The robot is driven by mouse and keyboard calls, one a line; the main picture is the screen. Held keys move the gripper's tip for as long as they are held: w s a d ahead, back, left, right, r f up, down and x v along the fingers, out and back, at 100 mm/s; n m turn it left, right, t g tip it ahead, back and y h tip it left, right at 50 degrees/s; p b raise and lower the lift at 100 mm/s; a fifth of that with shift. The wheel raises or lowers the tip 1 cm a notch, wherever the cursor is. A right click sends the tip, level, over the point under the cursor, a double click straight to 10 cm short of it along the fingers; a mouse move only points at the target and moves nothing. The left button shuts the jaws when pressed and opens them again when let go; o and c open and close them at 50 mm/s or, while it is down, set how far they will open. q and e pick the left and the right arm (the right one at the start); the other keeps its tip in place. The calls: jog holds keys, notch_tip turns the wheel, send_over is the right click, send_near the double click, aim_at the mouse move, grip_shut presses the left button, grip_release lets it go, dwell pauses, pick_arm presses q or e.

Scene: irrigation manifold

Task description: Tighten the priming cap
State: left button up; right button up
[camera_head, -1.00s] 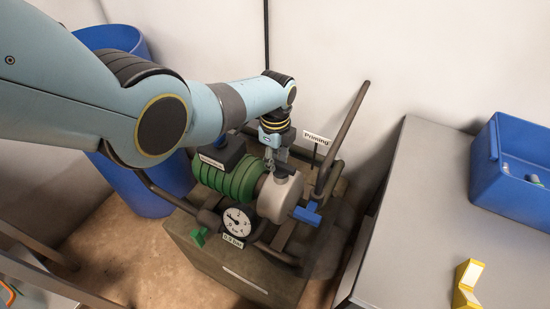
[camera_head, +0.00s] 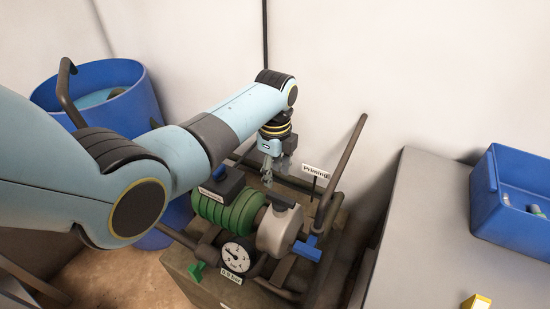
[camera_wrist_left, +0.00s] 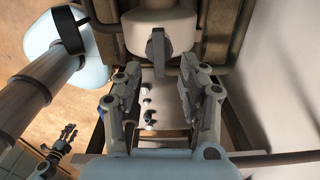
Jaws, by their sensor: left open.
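The priming cap (camera_head: 281,201) is a dark grey winged knob on top of the pale round pump housing (camera_head: 277,232). A small "Priming" label (camera_head: 316,171) stands behind it. In the wrist view, the cap (camera_wrist_left: 157,52) is above and beyond the fingertips, near the top middle. My left gripper (camera_head: 268,174) points down behind the cap, apart from it. In the wrist view, my left gripper (camera_wrist_left: 159,92) is open with nothing between its fingers. What seems to be my right gripper (camera_wrist_left: 61,142) shows small at the lower left; its opening is unclear.
A green ribbed body (camera_head: 228,208), a dial gauge (camera_head: 238,254), a green handle (camera_head: 196,271) and a blue handle (camera_head: 308,248) surround the housing. A slanted pipe (camera_head: 345,165) rises at right. A blue barrel (camera_head: 135,90) stands left; a grey table with a blue bin (camera_head: 490,205) is right.

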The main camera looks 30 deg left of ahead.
pick_arm(q)
jog(key=shift+r, duration=2.15)
